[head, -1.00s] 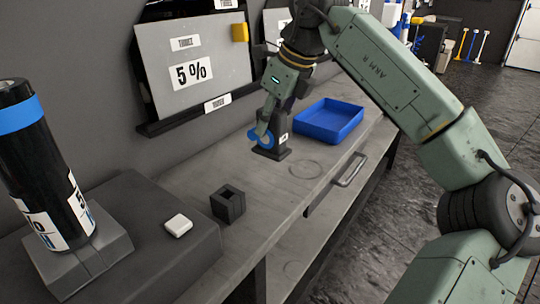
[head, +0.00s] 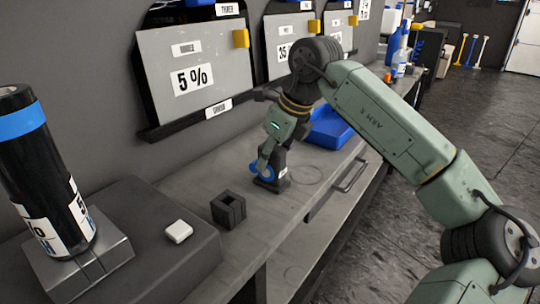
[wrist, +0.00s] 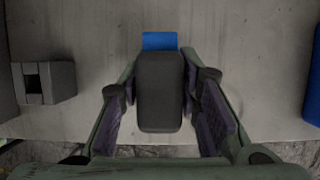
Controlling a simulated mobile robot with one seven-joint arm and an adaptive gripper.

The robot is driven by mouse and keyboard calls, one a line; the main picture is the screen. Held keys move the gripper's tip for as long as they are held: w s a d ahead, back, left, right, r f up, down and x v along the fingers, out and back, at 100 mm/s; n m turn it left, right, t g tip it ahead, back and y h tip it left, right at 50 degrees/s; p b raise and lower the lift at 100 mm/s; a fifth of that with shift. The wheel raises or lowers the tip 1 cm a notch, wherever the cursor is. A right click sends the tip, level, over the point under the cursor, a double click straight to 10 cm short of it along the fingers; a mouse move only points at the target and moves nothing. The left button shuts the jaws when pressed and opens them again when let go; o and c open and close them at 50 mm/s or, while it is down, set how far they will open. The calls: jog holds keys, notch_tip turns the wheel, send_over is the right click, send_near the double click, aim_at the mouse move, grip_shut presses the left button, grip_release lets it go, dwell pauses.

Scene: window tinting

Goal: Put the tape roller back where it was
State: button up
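The tape roller is a dark body with a white label (head: 283,173) and blue round parts. My gripper (head: 268,158) points down at the bench with its fingers around it. In the wrist view the roller's dark rounded top (wrist: 160,95) sits between the two fingers (wrist: 160,62), with a blue part beyond it. The fingers appear shut on it. The roller looks upright, at or just above the bench top; any gap underneath cannot be made out. A faint ring mark (head: 305,175) lies on the bench to its right.
A black block with a square hole (head: 228,210) stands nearer on the bench. The blue tray (head: 333,133) is behind my arm. At left are a white block (head: 178,232) and a black film roll (head: 50,180) on a stand. Tint panels (head: 195,75) line the wall.

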jog(key=o, duration=0.3)
jog(key=shift+o, duration=0.2)
jog(key=shift+r, duration=0.3)
jog(key=v, duration=1.1)
jog(key=shift+r, duration=0.35)
